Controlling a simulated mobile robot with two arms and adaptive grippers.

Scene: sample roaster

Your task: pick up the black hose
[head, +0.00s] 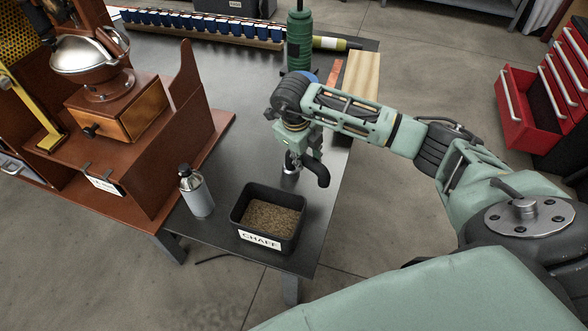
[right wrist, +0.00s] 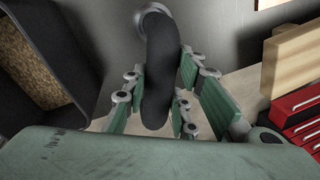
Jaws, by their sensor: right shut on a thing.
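The black hose (head: 318,174) is a short, thick, curved piece with a silvery end, over the dark table in the head view. In the right wrist view the hose (right wrist: 158,70) runs between the fingers, its silvery end at the top. My right gripper (head: 303,158) is shut on the hose, with fingers on both sides of it. Part of the hose is hidden by the gripper in the head view. I cannot tell whether the silvery end touches the table. My left gripper is not in view.
A black CHAFF bin (head: 268,219) stands at the table's near edge, with a grey bottle (head: 197,192) left of it. A green cylinder (head: 299,42) and a wooden block (head: 362,75) are farther back. A red drawer cabinet (head: 541,103) stands at right.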

